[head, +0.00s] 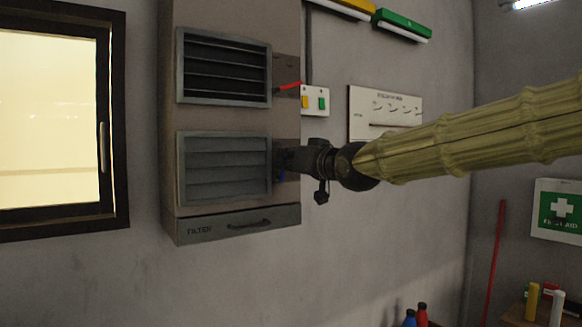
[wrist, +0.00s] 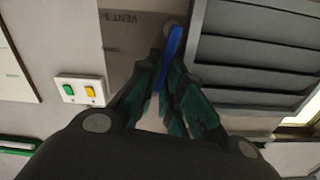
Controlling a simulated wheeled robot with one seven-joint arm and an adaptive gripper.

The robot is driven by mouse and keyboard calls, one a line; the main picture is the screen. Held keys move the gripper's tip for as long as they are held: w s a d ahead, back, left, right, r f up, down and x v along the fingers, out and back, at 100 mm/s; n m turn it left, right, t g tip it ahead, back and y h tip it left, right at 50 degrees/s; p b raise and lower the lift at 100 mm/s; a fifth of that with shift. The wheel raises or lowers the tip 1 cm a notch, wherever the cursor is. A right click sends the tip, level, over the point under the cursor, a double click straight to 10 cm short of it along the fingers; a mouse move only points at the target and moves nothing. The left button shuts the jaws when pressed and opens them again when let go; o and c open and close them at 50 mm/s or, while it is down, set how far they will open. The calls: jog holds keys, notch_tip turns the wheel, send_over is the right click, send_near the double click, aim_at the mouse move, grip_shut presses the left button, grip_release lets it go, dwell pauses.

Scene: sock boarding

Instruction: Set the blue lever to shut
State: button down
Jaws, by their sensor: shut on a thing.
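The blue lever (wrist: 175,45) shows in the wrist view as a narrow bar beside the slatted vent. My gripper (wrist: 170,72) has its fingers closed around it, and they hide part of its length. In the head view only a small bit of the blue lever (head: 281,177) shows below my gripper (head: 283,160), at the right edge of the lower vent (head: 225,168). The slats of that vent lie nearly flat, with little gap between them. The same vent (wrist: 255,50) fills the upper right of the wrist view.
The upper vent (head: 224,68) has dark gaps between its slats and a red lever (head: 290,86) at its right. A switch plate (head: 315,101) with yellow and green buttons is on the wall nearby. A drawer marked FILTER (head: 205,230) is below the lower vent.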

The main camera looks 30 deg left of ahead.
jog(key=shift+s+a+n+b, duration=0.15)
jog(key=shift+s+n+b, duration=0.25)
jog(key=shift+n, duration=0.7)
jog(key=c, duration=1.6)
grip_release()
jog(key=shift+o, duration=0.2)
jog(key=v, duration=1.2)
jog(key=shift+s, duration=0.1)
